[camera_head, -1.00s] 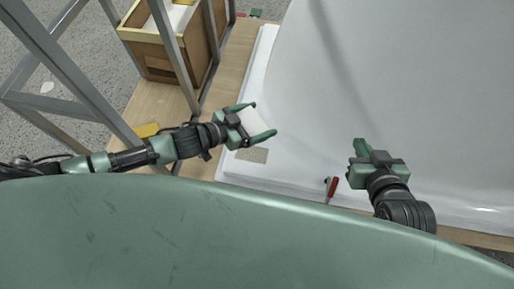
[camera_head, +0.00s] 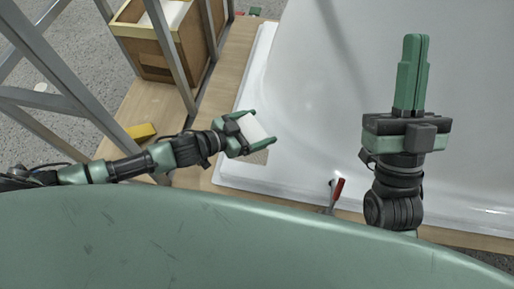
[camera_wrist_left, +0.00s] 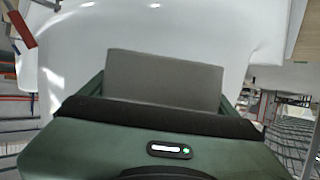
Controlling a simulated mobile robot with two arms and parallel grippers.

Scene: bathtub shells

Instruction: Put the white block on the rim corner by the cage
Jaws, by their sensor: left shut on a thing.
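My left gripper (camera_head: 260,127) is shut on the white block (camera_head: 254,127) and holds it over the left end of the bathtub shell. The block also shows, shaded grey, in the left wrist view (camera_wrist_left: 165,80). Below the gripper lies the near left rim corner (camera_head: 232,172) of the white shell (camera_head: 310,120), partly covered by the hand. The cage, a grey metal frame (camera_head: 171,57), stands left of this corner. I cannot tell the height of the block above the rim. My right gripper (camera_head: 411,40) is over the shell, fingers together, with nothing between them.
A red-handled clamp (camera_head: 338,188) sits on the near rim between the arms. A wooden crate (camera_head: 150,57) and a yellow object (camera_head: 142,131) lie on the left side.

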